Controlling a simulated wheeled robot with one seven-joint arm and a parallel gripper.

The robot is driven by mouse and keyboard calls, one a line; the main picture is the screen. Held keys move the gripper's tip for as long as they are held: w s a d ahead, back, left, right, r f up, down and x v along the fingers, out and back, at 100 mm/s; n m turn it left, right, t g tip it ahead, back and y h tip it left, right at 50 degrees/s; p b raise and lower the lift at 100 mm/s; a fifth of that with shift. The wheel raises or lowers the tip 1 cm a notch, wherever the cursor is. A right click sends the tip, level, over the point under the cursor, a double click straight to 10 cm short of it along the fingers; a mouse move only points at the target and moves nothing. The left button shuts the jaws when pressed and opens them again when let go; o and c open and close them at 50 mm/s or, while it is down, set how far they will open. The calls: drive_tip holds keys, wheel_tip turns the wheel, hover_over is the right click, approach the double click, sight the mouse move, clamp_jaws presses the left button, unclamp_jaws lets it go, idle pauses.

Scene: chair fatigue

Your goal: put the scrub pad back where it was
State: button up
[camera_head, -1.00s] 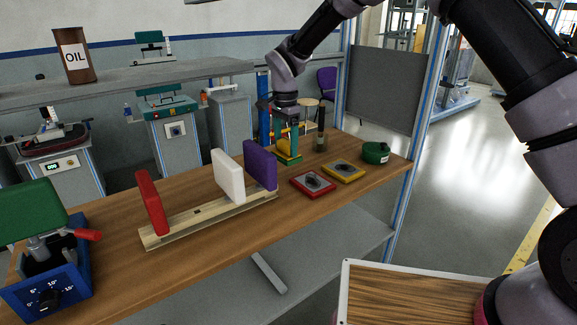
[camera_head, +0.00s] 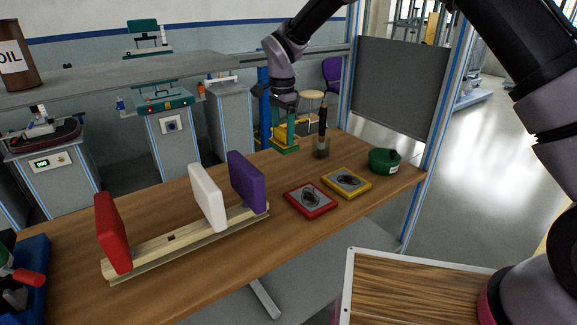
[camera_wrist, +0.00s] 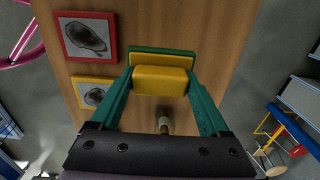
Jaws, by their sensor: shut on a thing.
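The scrub pad (camera_wrist: 160,80) shows in the wrist view as a yellow block between my green fingers, with a green-edged yellow base beyond it. My gripper (camera_head: 284,132) is shut on the yellow block. In the head view the pad (camera_head: 286,150) is small and partly hidden by the fingers, at the far part of the wooden table (camera_head: 225,265). I cannot tell for sure whether its underside touches the tabletop.
A glass holder (camera_head: 321,149) with a dark upright item stands right of my gripper. Yellow-framed (camera_head: 346,183) and red-framed (camera_head: 310,200) plates lie nearer, with a green round container (camera_head: 384,161) at right. Red, white (camera_head: 207,198) and purple panels stand in a wooden rail.

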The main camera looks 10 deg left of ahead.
sight(284, 147)
drive_tip(key=f, duration=0.4)
drive_tip(key=w+f, duration=0.1)
drive_tip(key=shift+f, duration=2.45)
drive_tip(key=o, duration=1.2)
drive_tip(key=shift+f, duration=0.15)
drive_tip(key=shift+c, duration=0.2)
wheel_tip(284, 147, up, 12)
drive_tip(key=shift+r, duration=0.15)
